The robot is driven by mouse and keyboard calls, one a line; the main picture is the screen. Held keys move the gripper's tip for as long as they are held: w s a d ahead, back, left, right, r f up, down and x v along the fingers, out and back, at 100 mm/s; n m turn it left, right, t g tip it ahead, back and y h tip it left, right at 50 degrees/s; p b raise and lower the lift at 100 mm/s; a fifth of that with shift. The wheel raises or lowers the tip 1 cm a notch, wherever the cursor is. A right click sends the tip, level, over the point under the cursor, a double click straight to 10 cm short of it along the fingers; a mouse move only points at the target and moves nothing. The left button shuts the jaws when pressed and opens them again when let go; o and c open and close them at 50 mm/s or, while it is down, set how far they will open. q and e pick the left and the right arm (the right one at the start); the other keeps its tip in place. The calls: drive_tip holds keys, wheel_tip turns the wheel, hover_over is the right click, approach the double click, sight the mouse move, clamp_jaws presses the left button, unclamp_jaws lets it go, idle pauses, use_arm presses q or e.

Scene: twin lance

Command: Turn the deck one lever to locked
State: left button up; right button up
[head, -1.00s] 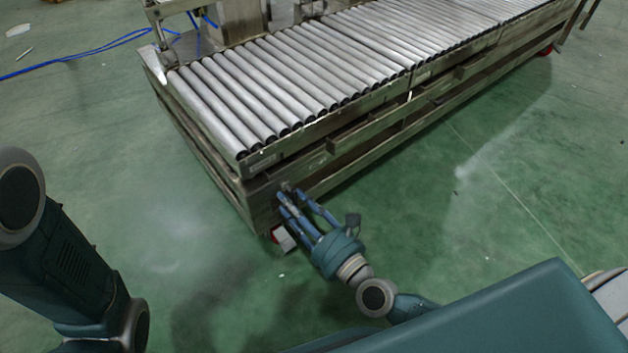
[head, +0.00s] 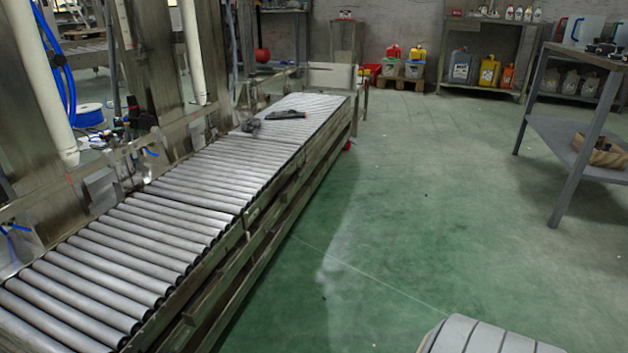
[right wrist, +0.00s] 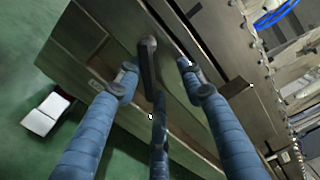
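In the right wrist view a dark lever (right wrist: 147,62) is on the metal side of the roller conveyor (right wrist: 98,45). My right gripper (right wrist: 157,68) has its blue fingers spread. Two fingertips are on either side of the lever and the third finger is below its lower end. The fingers are apart; I cannot tell whether any finger touches the lever. Any lock marking is too small to read. In the head view the roller conveyor (head: 165,235) runs away from the lower left; the lever and both grippers are out of that view.
Two dark tools (head: 286,115) lie on the far rollers. A grey table (head: 580,135) stands at the right, with shelves (head: 490,55) behind. The green floor (head: 400,230) between is clear. A white block (right wrist: 45,113) is low beside the conveyor in the wrist view.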

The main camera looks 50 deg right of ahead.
drive_tip(key=shift+d+r+n, duration=0.1)
drive_tip(key=shift+r+n, duration=0.45)
drive_tip(key=shift+n, duration=0.45)
drive_tip(key=s+d+r+n+g+h+p, duration=0.1)
drive_tip(key=s+d+r+n+g+p, duration=0.1)
drive_tip(key=s+p, duration=0.7)
drive_tip(key=s+d+r+n+g+h+p, duration=0.2)
drive_tip(key=s+d+n+g+p, duration=0.3)
drive_tip(key=p, duration=1.8)
drive_tip(key=s+d+r+n+g+h+p, duration=0.2)
drive_tip(key=s+n+p, duration=0.4)
drive_tip(key=s+p, duration=0.7)
drive_tip(key=d+r+g+p, duration=0.1)
drive_tip(key=p, duration=0.2)
drive_tip(key=shift+d+g, duration=0.15)
drive_tip(key=shift+g, duration=0.25)
